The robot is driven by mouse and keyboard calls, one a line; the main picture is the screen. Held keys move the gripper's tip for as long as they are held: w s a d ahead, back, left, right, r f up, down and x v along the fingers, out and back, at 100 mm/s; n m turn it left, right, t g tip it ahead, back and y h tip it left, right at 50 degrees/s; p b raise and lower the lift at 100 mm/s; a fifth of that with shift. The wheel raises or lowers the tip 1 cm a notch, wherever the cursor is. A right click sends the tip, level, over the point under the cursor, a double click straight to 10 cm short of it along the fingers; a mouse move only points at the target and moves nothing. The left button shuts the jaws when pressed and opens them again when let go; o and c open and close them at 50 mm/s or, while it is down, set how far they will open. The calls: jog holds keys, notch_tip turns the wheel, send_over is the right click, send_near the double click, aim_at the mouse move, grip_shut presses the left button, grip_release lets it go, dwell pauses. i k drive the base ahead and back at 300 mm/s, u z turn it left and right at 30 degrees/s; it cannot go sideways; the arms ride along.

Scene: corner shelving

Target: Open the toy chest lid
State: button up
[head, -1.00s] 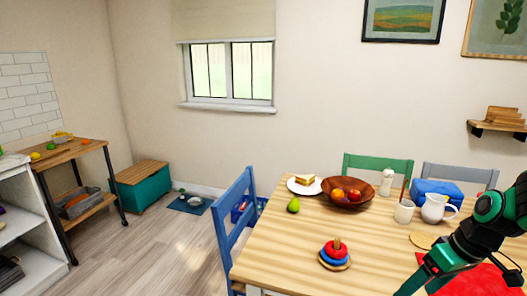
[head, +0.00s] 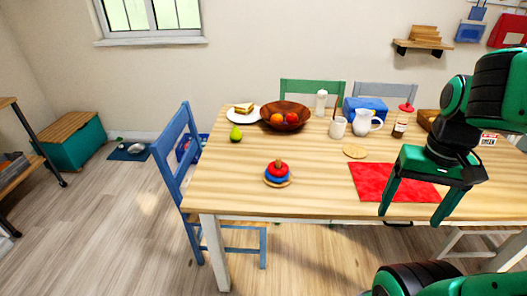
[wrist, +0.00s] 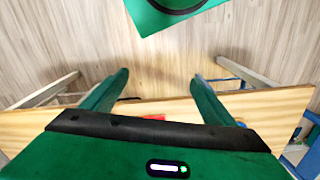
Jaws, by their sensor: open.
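The toy chest (head: 72,141) is a teal box with a wooden lid (head: 66,126). It stands on the floor against the wall at the far left of the head view, and its lid is shut. My gripper (head: 411,217) is open and empty, with its fingers pointing down in front of the table's near edge by the red mat. It is far to the right of the chest. In the wrist view my gripper (wrist: 158,85) shows two spread fingers with floor and the table edge between them. The chest is not in the wrist view.
The wooden table (head: 320,200) fills the middle and right. A blue chair (head: 178,165) stands at its left end, between my arm and the chest. A shelf unit (head: 14,165) is at the left edge. Open floor (head: 110,220) lies in front of the chest.

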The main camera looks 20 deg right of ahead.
aim_at(58, 131)
jog(key=k, duration=0.5)
jog(key=u, duration=1.2)
jog(key=i, duration=4.35)
